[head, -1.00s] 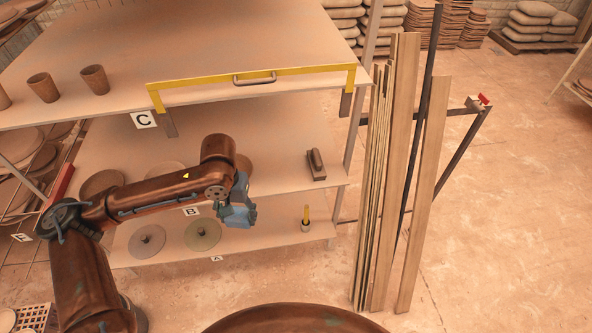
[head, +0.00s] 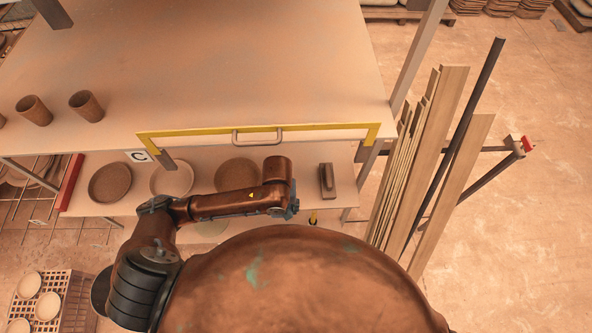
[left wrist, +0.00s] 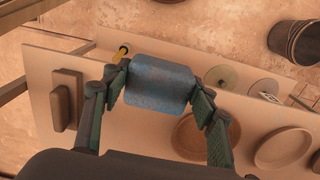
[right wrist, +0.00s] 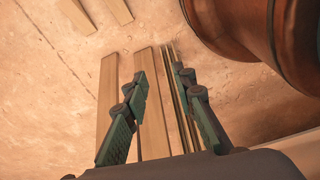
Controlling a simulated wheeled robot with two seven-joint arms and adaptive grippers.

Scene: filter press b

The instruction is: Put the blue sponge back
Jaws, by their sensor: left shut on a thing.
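The blue sponge (left wrist: 158,84) shows in the left wrist view, clamped between the two fingers of my left gripper (left wrist: 160,92). It looks like a rounded blue block. In the head view my left gripper (head: 291,209) is mostly hidden behind its own wrist, in front of the shelf level under the C board. The sponge cannot be made out clearly there. My right gripper (right wrist: 160,105) shows only in the right wrist view. Its fingers are apart and empty, with wooden planks beyond them.
A brown block (head: 327,181) lies at the right end of the middle shelf (head: 343,198); it also shows in the left wrist view (left wrist: 66,99). Bowls (head: 171,179) stand further left. The yellow-edged board (head: 210,134) overhangs above. Upright planks (head: 424,150) stand close on the right.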

